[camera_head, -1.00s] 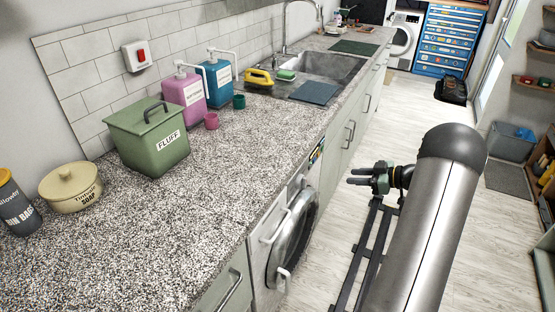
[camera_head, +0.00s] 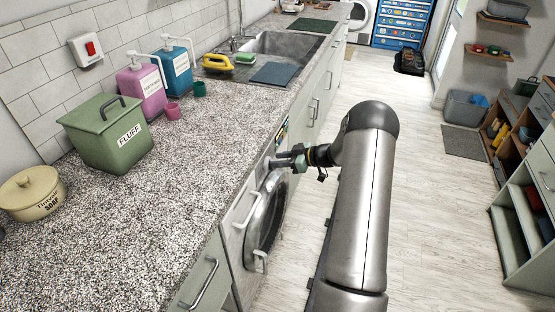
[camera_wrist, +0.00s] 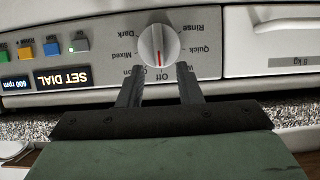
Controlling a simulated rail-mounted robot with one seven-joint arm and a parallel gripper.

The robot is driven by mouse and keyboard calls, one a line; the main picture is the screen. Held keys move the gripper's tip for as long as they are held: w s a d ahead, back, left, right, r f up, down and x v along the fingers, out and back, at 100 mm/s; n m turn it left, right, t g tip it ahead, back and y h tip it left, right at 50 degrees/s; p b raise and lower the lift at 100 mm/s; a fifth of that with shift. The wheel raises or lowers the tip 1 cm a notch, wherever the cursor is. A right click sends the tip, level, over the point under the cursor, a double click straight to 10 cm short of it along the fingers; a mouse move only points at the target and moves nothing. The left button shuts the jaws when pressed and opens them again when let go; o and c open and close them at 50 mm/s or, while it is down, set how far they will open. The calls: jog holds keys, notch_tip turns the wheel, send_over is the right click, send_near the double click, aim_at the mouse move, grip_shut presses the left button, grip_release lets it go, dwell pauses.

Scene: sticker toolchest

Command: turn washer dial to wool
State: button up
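The washer (camera_head: 234,240) is built in under the counter, with its round door facing the aisle. Its dial (camera_wrist: 159,44) is a round silver knob in the wrist view, with a red mark pointing at "Off". Labels around it appear upside down; I read Rinse, Quick, Dark and Mixed, and others are partly covered by my fingers. The display (camera_wrist: 62,77) reads "SET DIAL". My gripper (camera_head: 277,162) is at the washer's upper front. In the wrist view my gripper (camera_wrist: 161,72) is open, its fingers apart either side of "Off", pointing at the dial with nothing between them. Contact cannot be told.
Coloured buttons (camera_wrist: 52,48) sit left of the dial in the wrist view, and the detergent drawer (camera_wrist: 275,40) is at right. The counter (camera_head: 150,215) edge lies just above the washer front. The aisle floor (camera_head: 420,220) is clear right of my arm.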

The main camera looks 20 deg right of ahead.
jog(key=shift+w+a+f, duration=0.25)
jog(key=shift+w+a, duration=0.2)
jog(key=shift+a, duration=0.05)
grip_shut()
